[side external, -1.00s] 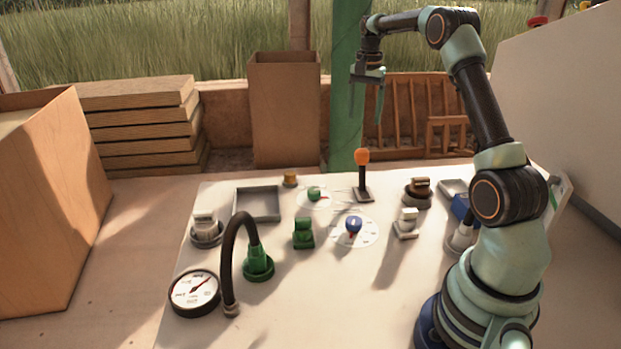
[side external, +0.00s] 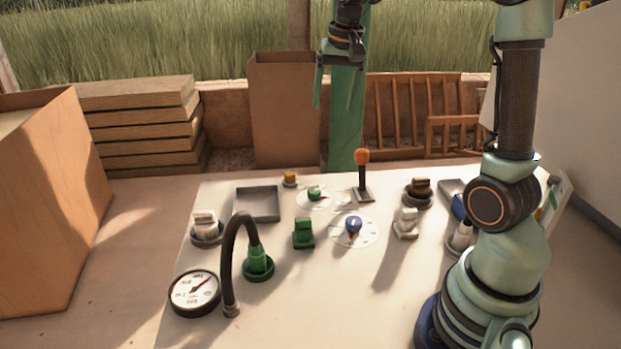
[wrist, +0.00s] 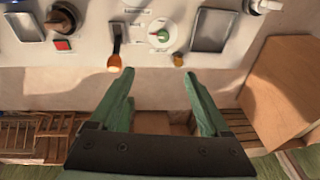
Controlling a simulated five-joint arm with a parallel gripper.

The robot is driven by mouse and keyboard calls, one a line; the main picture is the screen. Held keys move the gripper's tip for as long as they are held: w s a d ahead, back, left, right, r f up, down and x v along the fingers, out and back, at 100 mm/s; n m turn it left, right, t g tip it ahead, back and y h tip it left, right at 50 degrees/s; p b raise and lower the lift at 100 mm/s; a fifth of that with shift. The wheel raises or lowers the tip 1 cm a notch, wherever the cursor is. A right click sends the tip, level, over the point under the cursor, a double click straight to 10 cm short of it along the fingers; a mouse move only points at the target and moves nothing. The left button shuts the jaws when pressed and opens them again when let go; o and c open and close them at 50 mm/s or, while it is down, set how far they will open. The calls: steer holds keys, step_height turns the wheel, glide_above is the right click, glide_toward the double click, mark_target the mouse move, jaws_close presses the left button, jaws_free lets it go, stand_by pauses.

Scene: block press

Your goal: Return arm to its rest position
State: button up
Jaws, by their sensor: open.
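My gripper (side external: 334,90) hangs high above the back edge of the white panel (side external: 290,290) in the side view, in front of a green post. Its two green fingers point down, spread apart with nothing between them. In the wrist view my gripper (wrist: 162,90) also shows open and empty, with the panel's back edge beyond the fingertips. The orange-topped lever (side external: 362,172) stands upright on the panel below and to the right of the gripper, apart from it. It also shows in the wrist view (wrist: 115,50), left of the fingers.
The panel carries a gauge (side external: 194,292), a black hose (side external: 230,260), a blue knob (side external: 353,226), a green knob (side external: 314,193) and a grey tray (side external: 257,218). A cardboard box (side external: 285,110) and stacked boards (side external: 140,125) stand behind. A large box (side external: 50,200) is at left.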

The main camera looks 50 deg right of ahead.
steer(key=s+a+f+n+t, duration=0.1)
steer(key=s+a+n, duration=0.3)
steer(key=s+a, duration=0.2)
steer(key=s+a+f+n+t+y, duration=0.1)
steer(key=s+a+n, duration=0.4)
steer(key=a, duration=0.5)
steer(key=shift+s+a+f+t, duration=0.35)
steer(key=shift+s+f+t, duration=0.2)
steer(key=shift+t, duration=0.05)
